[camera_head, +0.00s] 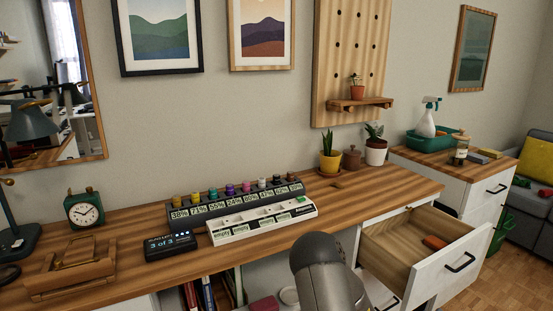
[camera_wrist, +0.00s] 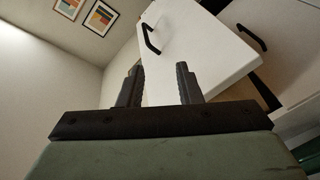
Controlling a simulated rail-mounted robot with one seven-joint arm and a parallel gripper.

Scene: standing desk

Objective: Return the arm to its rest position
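My gripper (camera_wrist: 159,70) shows in the wrist view with its two dark fingers apart and nothing between them. A white drawer front (camera_wrist: 205,50) with a black handle (camera_wrist: 150,40) fills the view beyond the fingers; I cannot tell how far away it is. In the head view my arm (camera_head: 325,278) rises from the bottom edge in front of the desk (camera_head: 130,287). My gripper itself is not visible there. The drawer (camera_head: 400,248) stands open to the right of my arm, with an orange item (camera_head: 434,242) inside.
The open drawer's front (camera_head: 462,268) juts out from the desk. On the desktop are a white tray (camera_head: 262,222), a rack of small coloured-cap bottles (camera_head: 235,198), a black display (camera_head: 170,246), a clock (camera_head: 85,209), a wooden stand (camera_head: 72,270) and potted plants (camera_head: 375,150).

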